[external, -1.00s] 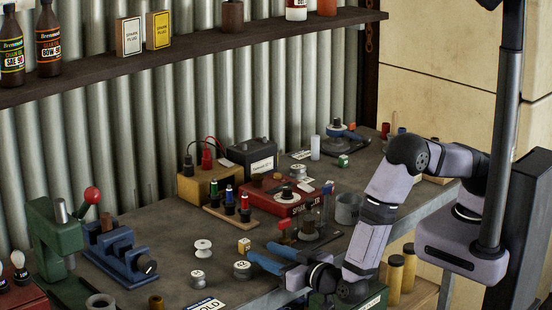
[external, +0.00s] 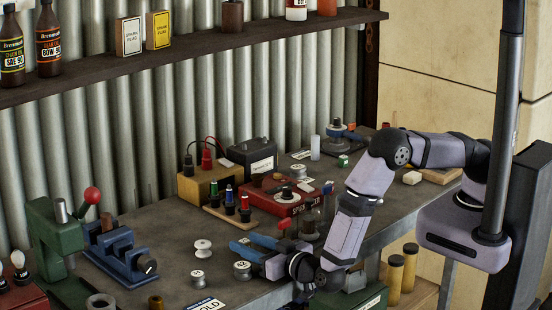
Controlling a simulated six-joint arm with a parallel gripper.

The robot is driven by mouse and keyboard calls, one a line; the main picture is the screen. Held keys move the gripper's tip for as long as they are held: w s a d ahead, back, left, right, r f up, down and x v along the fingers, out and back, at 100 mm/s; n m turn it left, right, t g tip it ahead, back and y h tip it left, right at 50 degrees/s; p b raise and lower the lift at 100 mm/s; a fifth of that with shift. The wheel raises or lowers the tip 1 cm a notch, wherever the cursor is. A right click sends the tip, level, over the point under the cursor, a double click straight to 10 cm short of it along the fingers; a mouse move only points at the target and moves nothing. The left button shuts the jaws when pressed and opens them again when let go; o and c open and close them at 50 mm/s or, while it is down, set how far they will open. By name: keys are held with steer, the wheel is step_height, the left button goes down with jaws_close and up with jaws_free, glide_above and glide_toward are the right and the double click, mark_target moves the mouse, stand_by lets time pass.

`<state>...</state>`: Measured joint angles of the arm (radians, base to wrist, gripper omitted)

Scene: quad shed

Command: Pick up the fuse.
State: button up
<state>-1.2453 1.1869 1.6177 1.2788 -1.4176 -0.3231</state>
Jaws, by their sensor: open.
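My gripper (external: 241,240) is low over the middle of the bench (external: 175,255), its two blue fingers spread and pointing left toward the back. No object shows clearly between the fingers. I cannot tell for sure which small part is the fuse. The small yellow block with a pale face, seen earlier just beyond the fingertips, is not visible now; the fingers cover its place. Pale spools stand near the gripper: one (external: 203,248) to the left, one (external: 198,278) nearer the front, and one (external: 242,271) just in front of the near finger.
A red box (external: 290,205) with parts on it and a tray of coloured pegs (external: 228,212) stand behind my gripper. A blue vice (external: 120,250) and a green press (external: 50,235) are at left. A white sign (external: 205,304) lies at the front edge.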

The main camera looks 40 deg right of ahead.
steer(key=shift+c, duration=0.6)
jaws_close()
steer(key=shift+r, duration=0.1)
step_height(320, 180, up, 10)
steer(key=b, duration=0.2)
stand_by(0.9)
